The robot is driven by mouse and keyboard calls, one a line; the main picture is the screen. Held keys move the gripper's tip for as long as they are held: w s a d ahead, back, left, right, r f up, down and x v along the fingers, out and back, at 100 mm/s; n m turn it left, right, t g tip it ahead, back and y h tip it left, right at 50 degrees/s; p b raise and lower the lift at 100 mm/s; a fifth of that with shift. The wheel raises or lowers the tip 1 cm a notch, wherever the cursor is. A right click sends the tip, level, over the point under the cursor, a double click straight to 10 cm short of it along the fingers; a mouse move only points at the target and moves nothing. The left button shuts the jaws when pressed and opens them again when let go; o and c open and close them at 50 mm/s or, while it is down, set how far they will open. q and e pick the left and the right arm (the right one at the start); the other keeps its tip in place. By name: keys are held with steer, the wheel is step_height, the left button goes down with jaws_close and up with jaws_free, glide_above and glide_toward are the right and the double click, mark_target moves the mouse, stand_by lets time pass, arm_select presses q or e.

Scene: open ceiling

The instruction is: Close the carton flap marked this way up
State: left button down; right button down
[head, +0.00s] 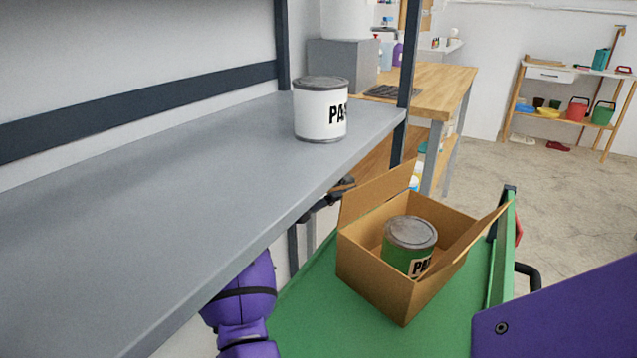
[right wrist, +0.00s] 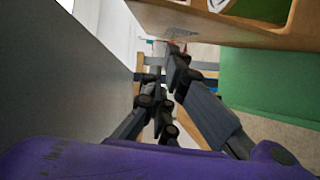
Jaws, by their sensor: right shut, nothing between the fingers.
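An open brown carton (head: 378,270) stands on the green cart top, with a green paint can (head: 410,245) inside it. One flap (head: 375,197) stands up along the far left side; another flap (head: 478,235) slants up and outward at the right. I can read no marking on either flap. My right gripper (head: 346,184) is shut and empty, just left of the raised left flap, beside the shelf edge; I cannot tell whether it touches the flap. In the right wrist view, the gripper (right wrist: 176,55) points away below the carton's wall (right wrist: 225,30). My left gripper is out of view.
A grey shelf (head: 150,190) with a white paint can (head: 320,110) fills the left, close to my right arm. The green cart top (head: 330,320) is bare in front of the carton. A wooden bench (head: 435,85) stands behind.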

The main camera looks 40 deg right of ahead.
mark_target(381, 190)
steer(key=x, duration=0.3)
steer(key=shift+s+d, duration=0.1)
steer(key=shift+d, duration=0.25)
steer(key=shift+s+r+p, duration=0.3)
steer(key=shift+s+p, duration=0.15)
steer(key=shift+p, duration=0.05)
